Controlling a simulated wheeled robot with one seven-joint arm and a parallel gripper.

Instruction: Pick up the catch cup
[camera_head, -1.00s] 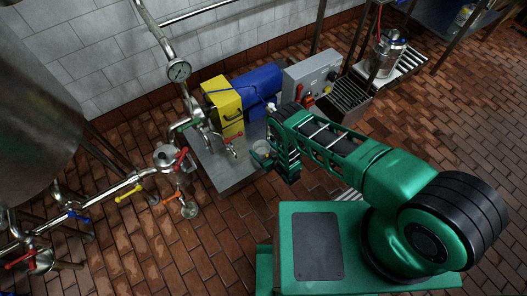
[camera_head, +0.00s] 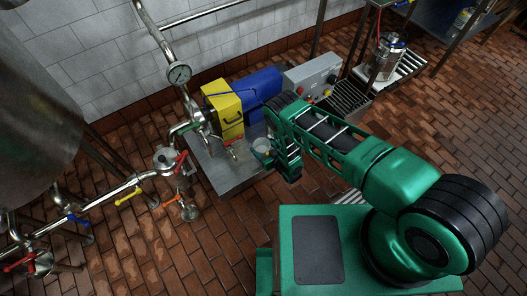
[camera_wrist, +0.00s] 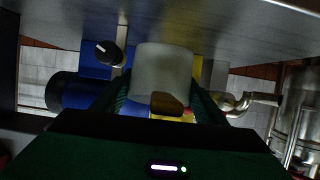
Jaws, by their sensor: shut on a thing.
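The catch cup is a small, pale translucent cup (camera_head: 262,145) by the front right part of the low metal stand (camera_head: 233,182). In the wrist view the cup (camera_wrist: 162,72) fills the space between the two fingers. My green gripper (camera_head: 262,158) is shut on the cup from its near side, and it shows in the wrist view too (camera_wrist: 160,103). A brownish patch shows at the cup's edge facing my wrist. I cannot tell whether the cup touches the stand or is just above it.
A yellow box (camera_head: 223,110) and a blue pump body (camera_head: 258,90) stand behind the cup. A grey control box (camera_head: 313,74) is at their right. Piping with a gauge (camera_head: 179,74) and coloured valve handles runs at the left.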

